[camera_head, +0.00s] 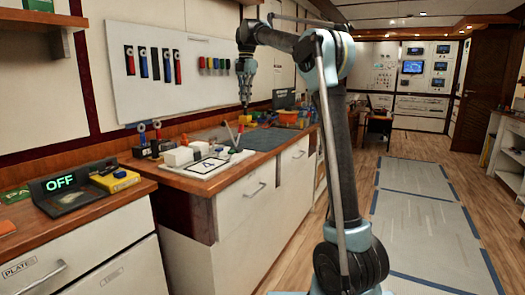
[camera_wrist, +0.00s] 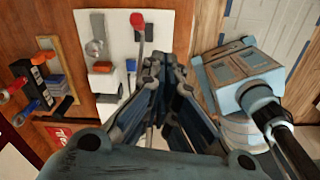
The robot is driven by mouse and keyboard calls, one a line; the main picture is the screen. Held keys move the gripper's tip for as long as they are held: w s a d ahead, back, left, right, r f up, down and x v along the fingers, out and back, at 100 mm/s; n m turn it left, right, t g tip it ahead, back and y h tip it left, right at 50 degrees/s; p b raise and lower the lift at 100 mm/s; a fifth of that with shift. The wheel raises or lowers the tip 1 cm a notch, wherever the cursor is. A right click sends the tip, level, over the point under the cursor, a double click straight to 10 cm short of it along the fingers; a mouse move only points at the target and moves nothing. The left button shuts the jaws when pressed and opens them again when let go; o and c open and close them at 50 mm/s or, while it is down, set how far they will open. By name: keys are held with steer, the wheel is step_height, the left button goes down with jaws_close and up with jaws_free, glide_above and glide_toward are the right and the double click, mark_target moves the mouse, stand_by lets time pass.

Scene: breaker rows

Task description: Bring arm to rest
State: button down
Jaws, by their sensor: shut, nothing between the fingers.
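My arm rises from the lower right of the head view and bends left over the counter. My gripper (camera_head: 245,104) hangs from its end, pointing down above the wooden counter (camera_head: 185,182). Its fingers (camera_wrist: 158,68) are together with nothing between them, and they also show in the middle of the wrist view. The gripper appears to be above the counter, near a white tray (camera_head: 205,166) with white blocks and a dark mat (camera_head: 255,138). I cannot tell the exact height of the fingertips above the counter.
A display reading OFF (camera_head: 60,182) and a yellow box (camera_head: 115,180) are on the left counter. A white board (camera_head: 165,70) with hanging tools is on the wall behind. Bins (camera_head: 287,117) stand farther along the counter. The floor (camera_head: 425,215) to the right is clear.

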steer(key=s+d+f+m+t, duration=0.1)
steer(key=s+d+f+m, duration=0.5)
steer(key=s+d, duration=0.4)
steer(key=s+d+f+m, duration=0.5)
steer(key=s+d+m, duration=0.3)
steer(key=s+d, duration=0.2)
steer(key=s+d+f+m, duration=0.3)
steer(key=s+f+m, duration=0.1)
steer(key=s+f, duration=0.3)
steer(key=s+d+f+m+t, duration=0.1)
steer(key=s+d+f+m, duration=0.3)
steer(key=s+f, duration=0.4)
steer(key=s+d+f+m, duration=0.3)
steer(key=s+f+m, duration=0.3)
steer(key=f, duration=0.7)
steer(key=shift+s+d+f+t, duration=0.2)
steer(key=shift+s+f+t, duration=0.1)
steer(key=shift+s, duration=0.95)
